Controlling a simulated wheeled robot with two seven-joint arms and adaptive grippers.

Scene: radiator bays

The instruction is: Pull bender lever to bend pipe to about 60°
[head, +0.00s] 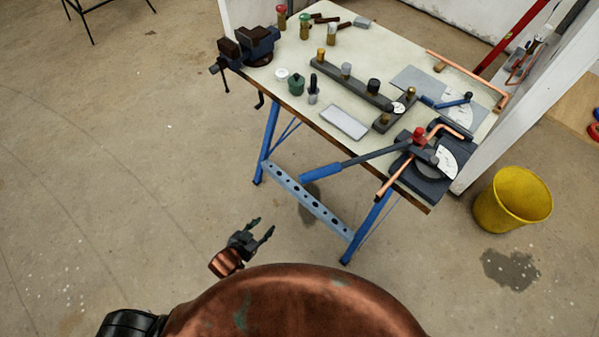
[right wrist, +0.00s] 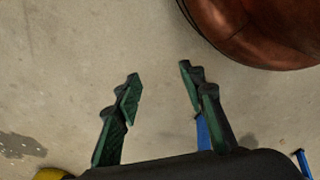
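The pipe bender (head: 425,172) is fixed at the near right corner of the workbench (head: 300,80). Its lever (head: 355,162) has a blue grip (head: 320,172) that sticks out over the bench's front edge to the left. A copper pipe (head: 394,177) lies in the bender, and its far end bends to the right near a white angle dial (head: 446,161). My left gripper (head: 256,228) is open and empty above the floor, in front of the bench and apart from the lever. My right gripper (right wrist: 160,92) is open and empty above the floor in the right wrist view; the head view does not show it.
A vise (head: 252,45) sits at the bench's left corner. Pressure gauge and manifold (head: 350,82), small fittings and a grey block (head: 344,122) lie on top. A yellow bucket (head: 512,199) stands right of the bench by a white panel.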

